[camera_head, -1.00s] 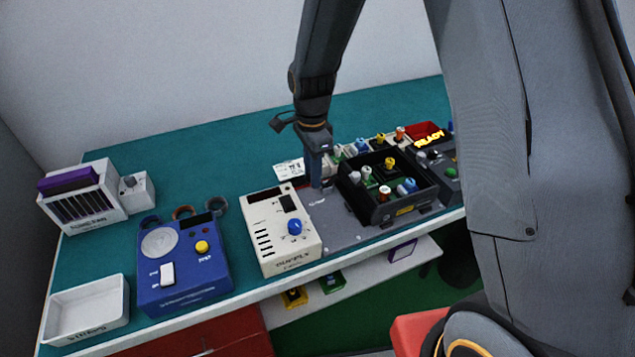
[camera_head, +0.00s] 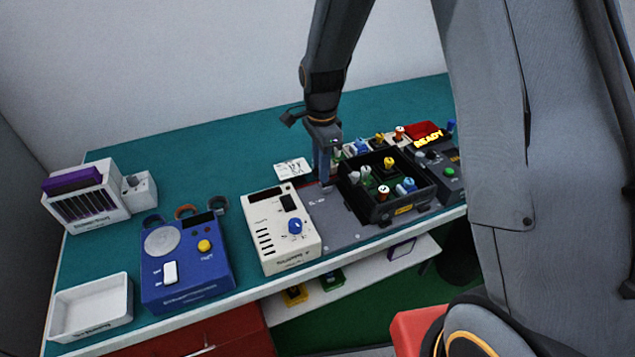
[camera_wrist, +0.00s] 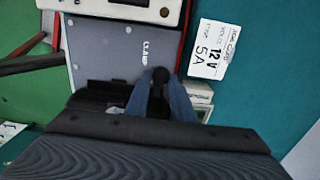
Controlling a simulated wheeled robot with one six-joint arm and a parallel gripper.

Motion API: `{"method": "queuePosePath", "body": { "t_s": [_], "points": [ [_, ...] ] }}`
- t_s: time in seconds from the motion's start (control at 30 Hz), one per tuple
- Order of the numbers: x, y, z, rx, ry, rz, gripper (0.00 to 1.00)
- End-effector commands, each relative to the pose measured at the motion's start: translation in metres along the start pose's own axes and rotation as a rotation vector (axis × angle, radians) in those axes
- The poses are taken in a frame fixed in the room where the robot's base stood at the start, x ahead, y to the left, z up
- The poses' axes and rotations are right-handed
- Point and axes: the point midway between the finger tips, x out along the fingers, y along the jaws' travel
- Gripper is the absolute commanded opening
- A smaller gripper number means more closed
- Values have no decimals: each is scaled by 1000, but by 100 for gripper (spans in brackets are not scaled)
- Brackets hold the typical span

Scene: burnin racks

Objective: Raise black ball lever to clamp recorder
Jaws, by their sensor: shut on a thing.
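My gripper (camera_head: 325,182) points down over the grey plate (camera_head: 345,228), left of a black open box (camera_head: 405,210) with coloured pieces in it. In the wrist view its two blue-grey fingers (camera_wrist: 160,98) are shut on the black ball lever (camera_wrist: 159,76). The lever's ball shows between the fingertips beside the plate's "CLAMP" lettering; its lower part is hidden. In the head view the fingers hide the lever. I cannot tell which part is the recorder.
A white supply unit (camera_head: 283,240) stands just left of the plate. A white card reading 12 V 5A (camera_wrist: 214,50) lies behind it. Coloured pieces, a dark unit (camera_head: 447,178) and a lit READY sign (camera_head: 428,139) are at right. The teal bench (camera_head: 235,165) is clear behind.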

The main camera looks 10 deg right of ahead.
Motion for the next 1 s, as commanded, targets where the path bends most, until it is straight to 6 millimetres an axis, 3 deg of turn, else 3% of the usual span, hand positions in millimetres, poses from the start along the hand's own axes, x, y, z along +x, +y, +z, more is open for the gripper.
{"method": "queuePosePath", "body": {
  "t_s": [0.7,1.0],
  "points": [
    [-1,0,-21,1,1,1,0],
    [-1,0,-21,0,0,1,0]
  ]
}}
